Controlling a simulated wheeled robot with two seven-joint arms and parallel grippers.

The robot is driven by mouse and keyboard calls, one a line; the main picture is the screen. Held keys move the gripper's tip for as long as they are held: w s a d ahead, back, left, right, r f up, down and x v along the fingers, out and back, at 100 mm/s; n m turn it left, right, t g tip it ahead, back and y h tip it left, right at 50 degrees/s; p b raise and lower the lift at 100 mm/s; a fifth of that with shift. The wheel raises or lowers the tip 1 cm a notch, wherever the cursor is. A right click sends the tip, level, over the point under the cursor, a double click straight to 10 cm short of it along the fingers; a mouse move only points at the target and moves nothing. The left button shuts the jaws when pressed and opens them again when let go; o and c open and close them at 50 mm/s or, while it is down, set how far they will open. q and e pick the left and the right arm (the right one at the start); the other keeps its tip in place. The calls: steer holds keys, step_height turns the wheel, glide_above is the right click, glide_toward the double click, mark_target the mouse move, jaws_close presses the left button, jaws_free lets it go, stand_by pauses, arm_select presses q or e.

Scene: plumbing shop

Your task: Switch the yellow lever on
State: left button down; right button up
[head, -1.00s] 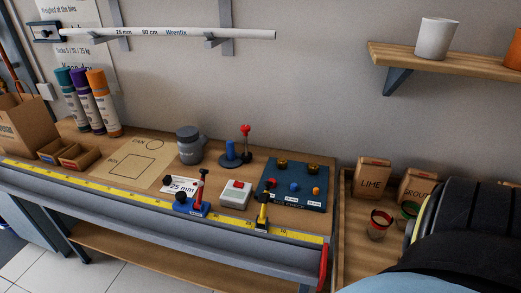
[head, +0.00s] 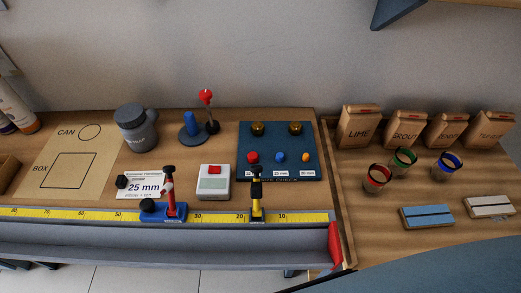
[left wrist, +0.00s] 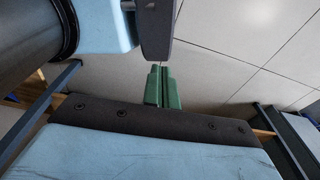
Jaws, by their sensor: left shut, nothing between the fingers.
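A small yellow upright piece with a black top (head: 257,195) stands at the front of the wooden bench, by the yellow measuring strip. It is the only yellow lever-like part I see, and I cannot tell whether it is on or off. A red upright piece with a black top (head: 170,192) on a blue base stands to its left. A lever with a red knob (head: 206,97) stands upright further back. My left gripper (left wrist: 162,72) shows only in the left wrist view, its green fingers together and empty over the tiled floor, away from the bench top. My right gripper is out of view.
A white box with a red button (head: 213,184) sits between the two upright pieces. A dark blue board (head: 275,140) with coloured knobs is behind the yellow piece. A grey canister (head: 137,128) stands further left. Paper bags (head: 360,127) and cups stand at right.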

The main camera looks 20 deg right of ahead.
arm_select(q)
steer(key=w+d+r+t+p, duration=0.1)
steer(key=w+d+r+p, duration=0.1)
steer(key=w+r, duration=1.1)
steer(key=w+d+r+n+t+h+p, duration=0.1)
steer(key=w+r, duration=0.2)
steer(key=r, duration=0.9)
steer(key=w+d+r+p, duration=0.1)
steer(key=w+r, duration=0.2)
steer(key=r, duration=0.9)
steer(key=w+d+r+n+t+h, duration=0.1)
steer(key=w+d+r+n+h, duration=0.3)
steer(key=r, duration=0.4)
steer(key=w+d+r+n+t+h, duration=0.2)
steer(key=w+d+r+n+h, duration=0.3)
steer(key=w+r+n+h, duration=0.1)
step_height(320, 180, up, 2)
steer(key=shift+w+d+r+n+h, duration=0.15)
steer(key=shift+w+n+h, duration=0.25)
steer(key=shift+w+h, duration=0.4)
